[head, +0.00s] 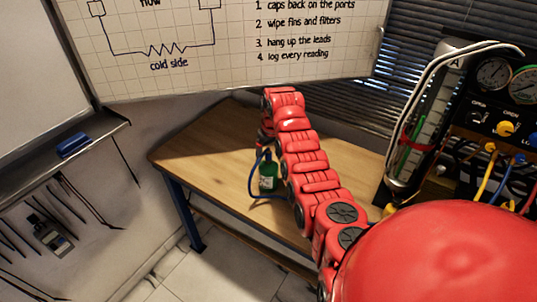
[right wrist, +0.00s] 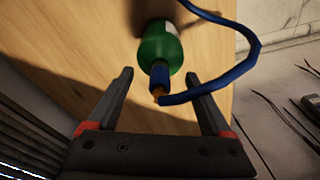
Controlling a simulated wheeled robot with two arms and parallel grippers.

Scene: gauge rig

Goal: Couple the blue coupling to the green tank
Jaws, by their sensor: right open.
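The green tank (head: 268,183) stands on the wooden table in the head view, beside my right arm. In the right wrist view the green tank (right wrist: 159,47) has a white label and lies beyond the fingertips. The blue coupling (right wrist: 159,74) shows at the tank's near end, with a brass-coloured tip. I cannot tell whether it is joined to the tank or only in front of it. My right gripper (right wrist: 160,75) is open, one finger on each side of the coupling, with gaps on both sides. My left gripper is not in view.
A blue hose (right wrist: 253,50) loops right of the tank and ends near the brass tip. The wooden table (head: 215,140) is bare to the left. A gauge panel (head: 493,105) with coloured hoses stands at the right. A whiteboard (head: 235,45) hangs behind.

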